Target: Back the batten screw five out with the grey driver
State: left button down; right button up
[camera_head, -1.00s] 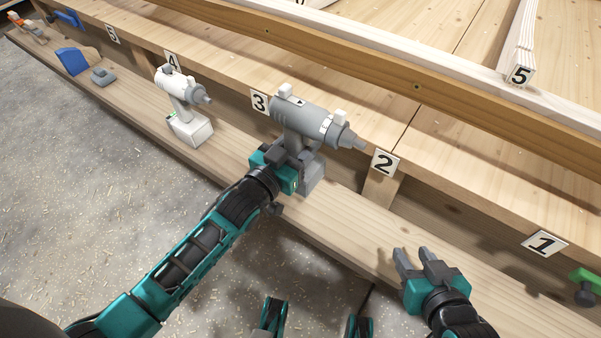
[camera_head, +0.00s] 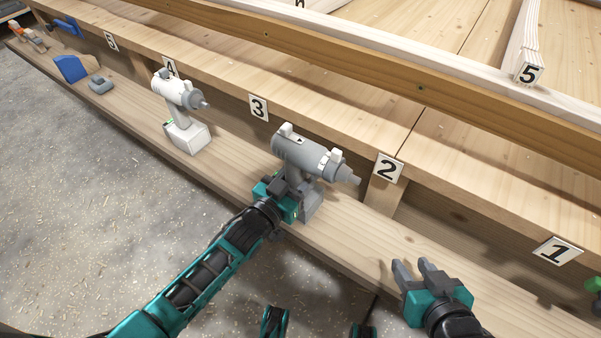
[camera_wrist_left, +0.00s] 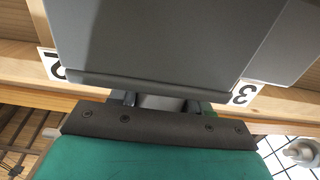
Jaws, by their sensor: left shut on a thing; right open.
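The grey driver (camera_head: 308,157) is upright over the low shelf, between the plates 3 and 2, its nose pointing right. My left gripper (camera_head: 285,192) is shut on its handle. In the left wrist view the grey driver (camera_wrist_left: 160,45) fills the upper middle, right above my left gripper (camera_wrist_left: 155,105). Whether its base touches the shelf I cannot tell. My right gripper (camera_head: 418,272) is open and empty over the shelf at the lower right. The plate 5 (camera_head: 530,74) is on a pale batten (camera_head: 522,45) at the upper right. No screw can be made out there.
A white driver (camera_head: 180,110) stands on the low shelf (camera_head: 240,175) to the left. Blue and grey tools lie farther left. A green thing (camera_head: 593,285) is at the right edge. A long wooden beam (camera_head: 400,85) crosses the bench behind the grey driver.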

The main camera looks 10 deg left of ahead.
jog(key=shift+f, duration=0.1)
pick_arm(q)
jog(key=c, duration=1)
grip_release()
jog(key=shift+f, duration=0.2)
jog(key=o, duration=0.5)
